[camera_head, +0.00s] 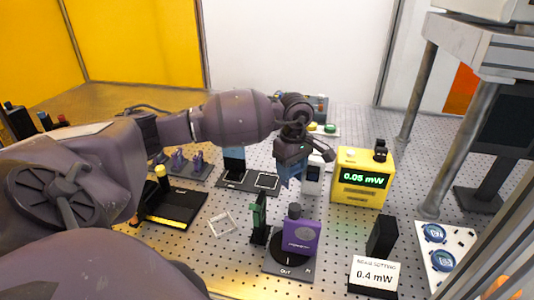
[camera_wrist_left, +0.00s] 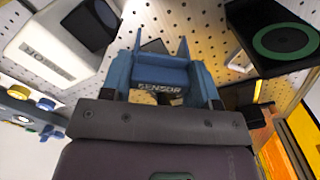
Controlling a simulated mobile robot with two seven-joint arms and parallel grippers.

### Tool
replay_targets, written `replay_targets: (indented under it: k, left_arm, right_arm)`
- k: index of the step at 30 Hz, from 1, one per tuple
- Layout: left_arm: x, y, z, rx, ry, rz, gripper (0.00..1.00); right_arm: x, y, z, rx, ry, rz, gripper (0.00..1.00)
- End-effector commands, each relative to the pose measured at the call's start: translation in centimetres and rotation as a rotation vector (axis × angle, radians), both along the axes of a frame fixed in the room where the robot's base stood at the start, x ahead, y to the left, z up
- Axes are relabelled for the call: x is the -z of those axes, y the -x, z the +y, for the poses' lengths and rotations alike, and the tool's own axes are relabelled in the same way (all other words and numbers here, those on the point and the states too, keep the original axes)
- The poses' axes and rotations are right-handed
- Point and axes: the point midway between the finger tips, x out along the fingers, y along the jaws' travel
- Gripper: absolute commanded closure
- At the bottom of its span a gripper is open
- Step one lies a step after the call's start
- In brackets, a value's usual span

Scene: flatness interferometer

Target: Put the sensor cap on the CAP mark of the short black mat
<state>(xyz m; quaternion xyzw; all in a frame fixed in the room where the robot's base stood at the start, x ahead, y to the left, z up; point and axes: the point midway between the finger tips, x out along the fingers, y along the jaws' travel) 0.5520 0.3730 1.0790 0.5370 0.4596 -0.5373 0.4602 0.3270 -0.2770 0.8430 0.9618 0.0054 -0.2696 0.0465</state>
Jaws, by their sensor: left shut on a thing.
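My left gripper (camera_head: 291,178) is shut on the sensor cap (camera_wrist_left: 160,78), a blue piece lettered SENSOR between its blue fingers in the left wrist view. In the head view the gripper points down, and the cap cannot be told apart from the fingers. The short black mat (camera_head: 233,182) lies left of the gripper, with a white square outline (camera_head: 267,181) at its right end and an upright dark and blue piece at its left end. The CAP lettering is too small to read. My right gripper is not in view.
A white sensor block (camera_head: 313,176) stands just right of the gripper, beside the yellow meter (camera_head: 363,177) reading 0.05 mW. A green-black upright (camera_head: 259,217) and a purple block (camera_head: 300,234) stand in front. A clear square frame (camera_head: 221,223) lies on the perforated table.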

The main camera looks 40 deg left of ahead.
Motion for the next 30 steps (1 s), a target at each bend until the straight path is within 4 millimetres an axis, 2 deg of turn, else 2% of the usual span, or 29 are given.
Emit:
replay_targets:
  k: [12,30]
  left_arm:
    - [1.1,-1.3,4.8,-0.625,-0.001,0.0,0.6]
    - [1.8,-2.4,9.7,-1.48,-0.002,0.001,0.6]
  right_arm:
    - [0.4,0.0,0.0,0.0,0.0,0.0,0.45]
    - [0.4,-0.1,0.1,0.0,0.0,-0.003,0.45]
